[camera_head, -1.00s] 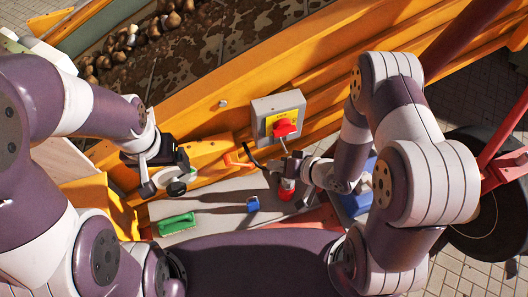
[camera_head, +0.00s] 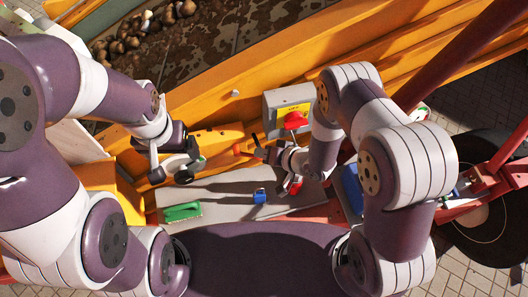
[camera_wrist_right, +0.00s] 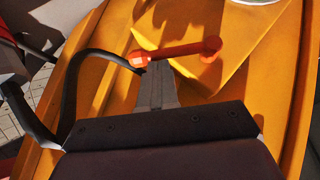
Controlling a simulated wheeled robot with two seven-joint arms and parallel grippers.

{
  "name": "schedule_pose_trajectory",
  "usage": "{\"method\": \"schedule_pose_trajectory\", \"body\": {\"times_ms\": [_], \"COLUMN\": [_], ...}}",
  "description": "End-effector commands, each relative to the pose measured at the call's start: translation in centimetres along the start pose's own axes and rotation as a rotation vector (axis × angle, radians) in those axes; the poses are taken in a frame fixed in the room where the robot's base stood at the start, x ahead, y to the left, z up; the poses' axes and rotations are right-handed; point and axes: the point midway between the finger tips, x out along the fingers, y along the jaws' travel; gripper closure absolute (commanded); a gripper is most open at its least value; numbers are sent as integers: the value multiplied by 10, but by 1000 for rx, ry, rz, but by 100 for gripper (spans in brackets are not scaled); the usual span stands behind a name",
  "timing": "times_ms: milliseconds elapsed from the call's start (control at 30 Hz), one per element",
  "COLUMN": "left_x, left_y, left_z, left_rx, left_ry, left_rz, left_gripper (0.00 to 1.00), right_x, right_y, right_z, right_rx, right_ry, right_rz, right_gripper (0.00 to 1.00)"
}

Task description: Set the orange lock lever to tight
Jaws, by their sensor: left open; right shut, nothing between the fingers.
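The orange lock lever (camera_head: 240,151) is on the yellow machine panel, just left of my right gripper (camera_head: 257,148) in the head view. In the right wrist view the lever (camera_wrist_right: 178,51) is a short bar with a rounded knob at each end. My right gripper is shut and empty. My left gripper (camera_head: 172,172) is open and empty, over the left part of the grey shelf. No tight marking can be read.
A grey switch box (camera_head: 274,103) with a red knob (camera_head: 296,120) stands behind my right arm. The grey shelf (camera_head: 225,190) holds a green brush (camera_head: 183,211), a blue item (camera_head: 260,196) and a red item (camera_head: 296,187). Potatoes (camera_head: 120,45) lie at the upper left.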

Motion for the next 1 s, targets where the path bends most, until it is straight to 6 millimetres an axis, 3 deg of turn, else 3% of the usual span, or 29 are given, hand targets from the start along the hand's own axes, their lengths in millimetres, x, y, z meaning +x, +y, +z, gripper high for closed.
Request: {"method": "schedule_pose_trajectory", "body": {"times_ms": [567,1000], "left_x": [16,64], "left_y": [0,0], "left_z": [2,8], "left_rx": [0,0], "left_ry": [0,0], "left_rz": [0,0], "left_gripper": [11,11], "right_x": [7,28], "right_y": [6,17], "right_z": [6,22], "right_rx": [67,264], "right_ry": [0,0], "right_rz": [-84,-334], "right_gripper": [100,100]}}
